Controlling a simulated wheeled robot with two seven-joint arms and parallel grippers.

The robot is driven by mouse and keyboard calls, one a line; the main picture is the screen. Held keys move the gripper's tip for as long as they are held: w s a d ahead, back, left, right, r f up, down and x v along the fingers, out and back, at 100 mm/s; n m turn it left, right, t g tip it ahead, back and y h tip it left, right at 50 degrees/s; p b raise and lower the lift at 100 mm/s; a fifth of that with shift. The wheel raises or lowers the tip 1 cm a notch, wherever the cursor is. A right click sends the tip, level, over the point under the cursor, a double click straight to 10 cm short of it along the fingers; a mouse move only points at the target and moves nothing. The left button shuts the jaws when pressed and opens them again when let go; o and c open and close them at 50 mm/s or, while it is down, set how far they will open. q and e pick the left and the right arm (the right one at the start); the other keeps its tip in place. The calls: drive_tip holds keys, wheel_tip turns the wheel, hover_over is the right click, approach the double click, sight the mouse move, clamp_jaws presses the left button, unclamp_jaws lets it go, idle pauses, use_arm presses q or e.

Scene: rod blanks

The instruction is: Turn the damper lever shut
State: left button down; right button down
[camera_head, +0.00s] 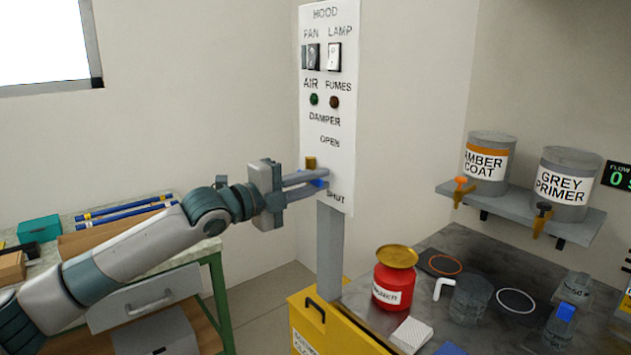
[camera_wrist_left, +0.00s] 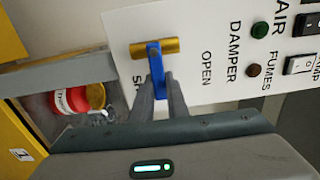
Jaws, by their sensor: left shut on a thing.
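The damper lever is a blue bar (camera_head: 318,183) with a brass-coloured piece (camera_head: 310,162), on the white hood panel (camera_head: 342,100) near the printed word SHUT and below OPEN. In the left wrist view the blue bar (camera_wrist_left: 155,62) meets the brass piece (camera_wrist_left: 168,46) and runs down between my fingers. My left gripper (camera_head: 324,178) reaches in from the left and is shut on the blue lever; its fingers (camera_wrist_left: 160,88) lie on both sides of it. The fingers partly hide the lever in the head view. My right gripper is not in view.
The panel also carries fan and lamp switches (camera_head: 334,57) and green and dark red lights. A dark bench (camera_head: 430,290) at the lower right holds a red container (camera_head: 387,285). A shelf (camera_head: 510,207) bears two labelled tanks. A side table stands left, under my arm.

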use_arm(q)
drive_tip(key=c, duration=1.7)
unclamp_jaws()
drive_tip(key=shift+f, duration=0.1)
